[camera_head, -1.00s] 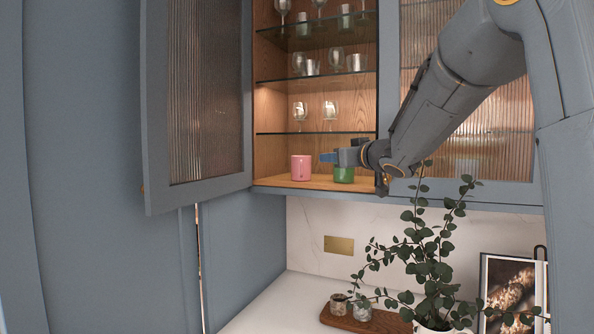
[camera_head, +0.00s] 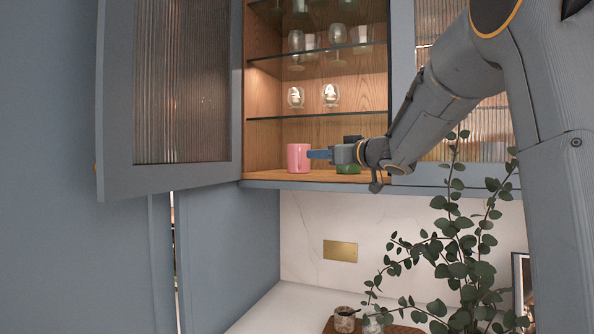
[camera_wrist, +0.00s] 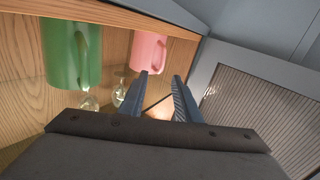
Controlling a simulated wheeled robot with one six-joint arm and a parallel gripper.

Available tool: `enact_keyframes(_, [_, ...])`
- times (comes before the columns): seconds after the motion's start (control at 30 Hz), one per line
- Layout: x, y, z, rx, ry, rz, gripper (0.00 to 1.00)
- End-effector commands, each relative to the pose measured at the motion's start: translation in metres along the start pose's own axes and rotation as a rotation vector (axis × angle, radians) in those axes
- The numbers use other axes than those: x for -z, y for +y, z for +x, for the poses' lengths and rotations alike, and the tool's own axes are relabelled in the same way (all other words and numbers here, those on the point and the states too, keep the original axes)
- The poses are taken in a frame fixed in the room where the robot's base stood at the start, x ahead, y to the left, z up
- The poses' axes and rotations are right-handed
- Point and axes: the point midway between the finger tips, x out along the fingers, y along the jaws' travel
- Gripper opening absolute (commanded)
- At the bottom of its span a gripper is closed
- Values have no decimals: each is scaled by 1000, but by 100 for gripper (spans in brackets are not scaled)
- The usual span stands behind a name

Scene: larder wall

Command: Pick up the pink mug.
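The pink mug (camera_head: 298,158) stands upright on the wooden bottom shelf of the open cabinet, towards its left side. It also shows in the wrist view (camera_wrist: 148,50), with its handle on the side facing my fingers. My gripper (camera_head: 318,154) is just right of the mug in the head view, its blue fingertips close to it. In the wrist view my gripper (camera_wrist: 163,82) is open, with a gap between the two fingers and nothing held. Whether a finger touches the mug is hard to tell. A green mug (camera_wrist: 72,50) stands beside the pink one; in the head view (camera_head: 348,169) my gripper mostly hides it.
The ribbed-glass cabinet door (camera_head: 180,90) stands open at the left. Glass shelves with wine glasses (camera_head: 330,95) are above the mugs. A leafy plant (camera_head: 455,260) stands on the counter (camera_head: 280,310) below my arm, near a wooden board with small jars.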

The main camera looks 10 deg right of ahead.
Motion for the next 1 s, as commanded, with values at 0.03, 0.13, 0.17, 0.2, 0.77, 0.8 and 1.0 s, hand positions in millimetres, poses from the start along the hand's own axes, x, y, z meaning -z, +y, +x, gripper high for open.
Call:
enact_keyframes(0.03, [-6, -1, 2, 1, 0, 0, 30])
enact_keyframes(0.13, [-8, -2, 5, 3, 0, 0, 30])
enact_keyframes(0.17, [-8, -2, 8, 3, 0, 0, 30])
enact_keyframes(0.2, [-7, -2, 11, 4, 0, -1, 30])
enact_keyframes(0.77, [-10, -6, 76, 3, -1, 0, 30])
enact_keyframes(0.8, [-9, -6, 78, 2, 0, -1, 30])
enact_keyframes(1.0, [-10, -5, 81, 0, 0, -1, 30])
